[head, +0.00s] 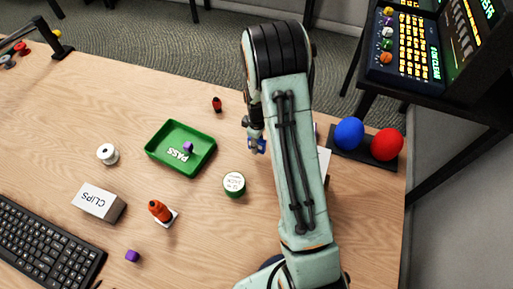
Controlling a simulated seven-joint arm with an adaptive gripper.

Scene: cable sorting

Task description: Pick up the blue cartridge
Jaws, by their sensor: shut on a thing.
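My gripper (257,146) shows just left of my arm, partly hidden by it, right of the green tray. It is shut on a small blue thing (261,146), which looks like the blue cartridge. Only a little of the blue shows between the fingers. I cannot tell how high it is above the table.
The green PASS tray (159,155) holds a small purple block (188,147). Blue (349,133) and red balls (387,144) sit at right.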

